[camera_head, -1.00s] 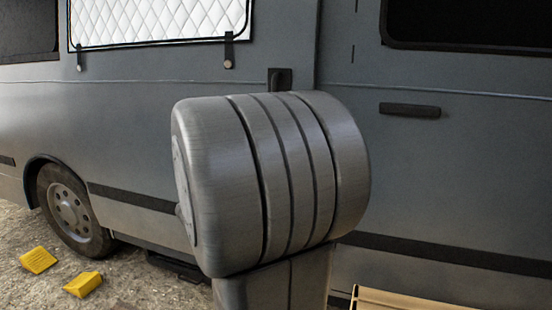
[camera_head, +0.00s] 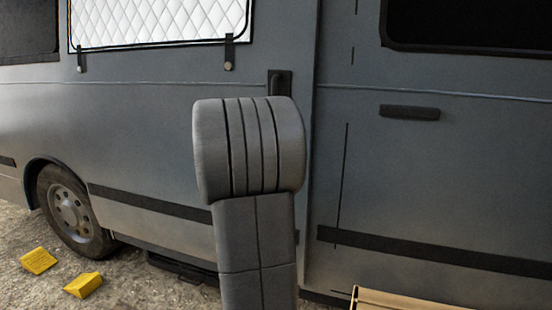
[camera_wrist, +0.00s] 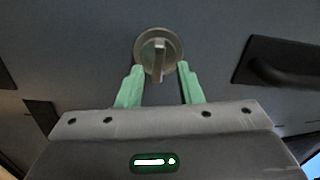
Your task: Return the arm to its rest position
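My gripper (camera_wrist: 159,72) shows in the wrist view with its two green fingers spread apart and nothing between them that I can see held. A round metal knob with a raised bar (camera_wrist: 158,48) is on the grey panel just beyond the fingertips. The bar's lower end shows between the fingertips, but I cannot tell the gap in depth. In the head view, my grey arm (camera_head: 250,150) stands in front of the van (camera_head: 140,130); my gripper and the knob do not show there.
A dark door handle (camera_head: 410,112) is right of my arm, and a dark fitting (camera_head: 280,82) is just behind its top. Two yellow wedges (camera_head: 38,260) (camera_head: 83,285) lie on gravel near the wheel (camera_head: 70,212). A wooden edge (camera_head: 400,302) shows at the bottom right.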

